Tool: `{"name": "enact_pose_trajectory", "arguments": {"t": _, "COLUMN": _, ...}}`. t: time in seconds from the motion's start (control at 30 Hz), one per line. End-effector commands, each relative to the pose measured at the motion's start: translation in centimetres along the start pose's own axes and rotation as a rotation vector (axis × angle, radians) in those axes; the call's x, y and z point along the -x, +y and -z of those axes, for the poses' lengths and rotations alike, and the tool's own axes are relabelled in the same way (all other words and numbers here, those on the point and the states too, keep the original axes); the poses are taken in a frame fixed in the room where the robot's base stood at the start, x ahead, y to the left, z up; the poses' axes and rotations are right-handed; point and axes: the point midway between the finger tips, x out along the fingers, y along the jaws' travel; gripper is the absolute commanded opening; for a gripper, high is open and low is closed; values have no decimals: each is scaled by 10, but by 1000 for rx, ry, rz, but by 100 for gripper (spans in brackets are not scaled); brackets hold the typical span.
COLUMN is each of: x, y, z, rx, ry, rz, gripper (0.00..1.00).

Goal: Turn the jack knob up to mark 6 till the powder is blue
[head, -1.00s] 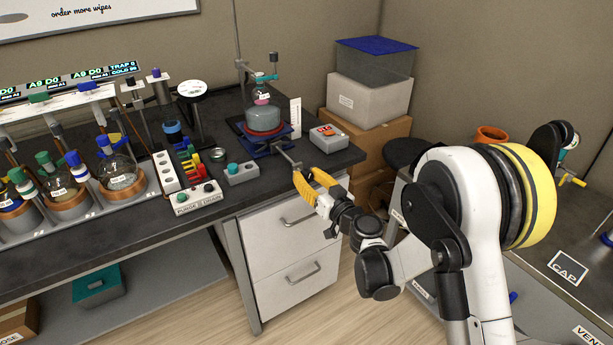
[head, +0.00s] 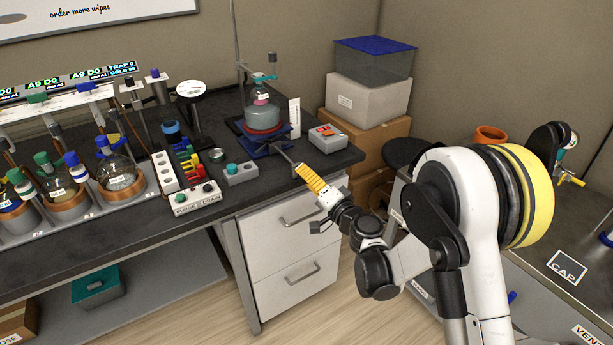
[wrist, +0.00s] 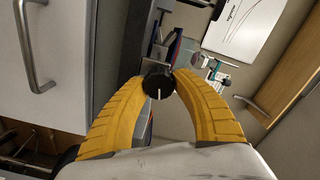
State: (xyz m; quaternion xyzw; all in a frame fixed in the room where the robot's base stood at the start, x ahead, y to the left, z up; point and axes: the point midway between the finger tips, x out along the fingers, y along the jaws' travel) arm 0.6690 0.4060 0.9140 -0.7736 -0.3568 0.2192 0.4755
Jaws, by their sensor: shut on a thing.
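My gripper (wrist: 160,82) is shut on the black jack knob (wrist: 158,90), which has a white pointer line, at the bench's front edge. In the head view my yellow fingers (head: 302,170) hide the knob. The knob's shaft runs back to the blue lab jack (head: 266,143). A round flask (head: 263,115) stands upright above the jack on a reddish support. Its body looks grey-teal, with pink at its neck; powder colour is unclear. A white scale card (head: 295,114) stands right of the flask, its marks too small to read.
A grey box with a red switch (head: 327,138) sits right of the jack. A grey block with a teal knob (head: 238,173) and a labelled switch box (head: 194,198) lie to the left. Drawers (head: 290,240) are below the knob. Boxes (head: 368,100) stand behind right.

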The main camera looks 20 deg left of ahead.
Motion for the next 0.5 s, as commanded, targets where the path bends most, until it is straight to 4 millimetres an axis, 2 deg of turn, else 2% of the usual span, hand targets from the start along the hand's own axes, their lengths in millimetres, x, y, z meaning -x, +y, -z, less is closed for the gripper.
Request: {"name": "enact_pose_trajectory", "arguments": {"t": 0.5, "x": -1, "y": 1, "z": 0, "rx": -491, "ry": 0, "rz": 1, "gripper": 3}}
